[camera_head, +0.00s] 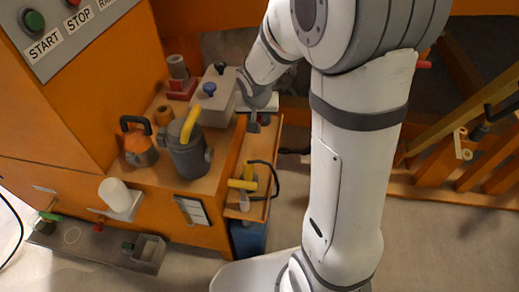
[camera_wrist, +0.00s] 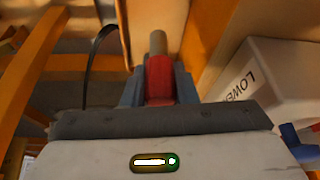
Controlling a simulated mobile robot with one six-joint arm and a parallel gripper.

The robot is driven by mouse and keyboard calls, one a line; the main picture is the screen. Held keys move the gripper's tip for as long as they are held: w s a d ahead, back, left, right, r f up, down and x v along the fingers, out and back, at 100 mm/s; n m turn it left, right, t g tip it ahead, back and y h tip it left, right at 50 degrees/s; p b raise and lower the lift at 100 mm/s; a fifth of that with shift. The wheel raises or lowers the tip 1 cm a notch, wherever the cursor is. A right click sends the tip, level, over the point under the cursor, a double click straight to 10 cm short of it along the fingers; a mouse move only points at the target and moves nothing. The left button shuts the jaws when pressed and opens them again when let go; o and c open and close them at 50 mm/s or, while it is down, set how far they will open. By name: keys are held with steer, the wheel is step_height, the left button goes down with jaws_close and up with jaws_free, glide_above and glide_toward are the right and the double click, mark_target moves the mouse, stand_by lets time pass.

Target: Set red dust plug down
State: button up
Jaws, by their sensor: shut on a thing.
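The red dust plug (camera_wrist: 160,77), with a grey rod-like end, is held between the two blue-grey fingers of my gripper (camera_wrist: 159,88) in the wrist view. It points away from the wrist. In the head view my gripper (camera_head: 256,123) is above the narrow orange side shelf (camera_head: 235,208), to the right of the white box. I cannot make out the plug there. I cannot tell whether the plug touches any surface.
The white box (camera_head: 215,98) with blue and black knobs is close beside my gripper; its lettered side also shows in the wrist view (camera_wrist: 265,82). A yellow fitting (camera_head: 240,184) and black cable loop (camera_head: 277,178) occupy the shelf. A grey canister (camera_head: 187,155) stands left.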

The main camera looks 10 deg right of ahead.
step_height(320, 180, down, 10)
steer(key=b, duration=0.4)
steer(key=shift+r+b, duration=0.1)
steer(key=shift+b, duration=0.3)
steer(key=shift+f+b, duration=0.2)
steer(key=shift+b, duration=0.1)
steer(key=o, duration=0.9)
steer(key=shift+o, duration=0.2)
steer(key=shift+r, duration=0.2)
